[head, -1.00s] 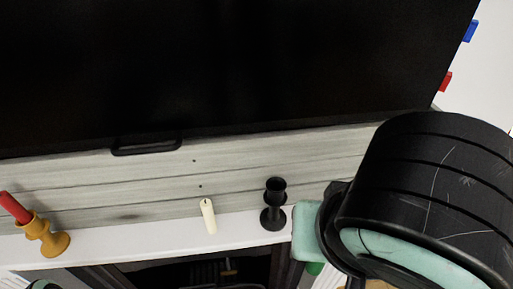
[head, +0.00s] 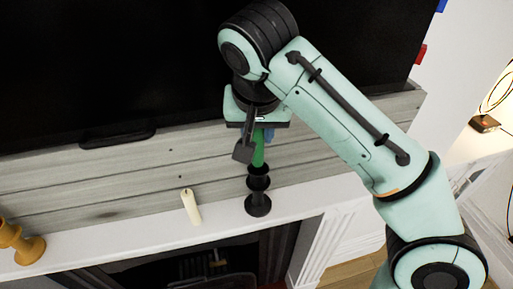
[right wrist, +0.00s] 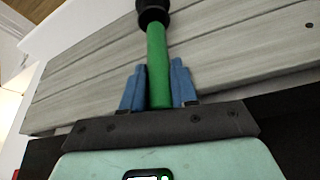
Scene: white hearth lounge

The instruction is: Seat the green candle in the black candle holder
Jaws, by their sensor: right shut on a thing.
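The green candle (head: 259,150) is upright in my right gripper (head: 256,143), directly above the black candle holder (head: 258,205) on the white mantel. The gripper points down and is shut on the candle. The candle's lower end meets the holder's top cup; I cannot tell how deep it sits inside. In the right wrist view, the green candle (right wrist: 157,62) lies between the blue fingers (right wrist: 157,85), and its far end meets the black cup (right wrist: 153,12). My left gripper is out of view.
An ochre holder (head: 25,248) is at the far left. The dark screen (head: 110,70) and grey plank wall (head: 100,187) are close behind. A fireplace opening lies below.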

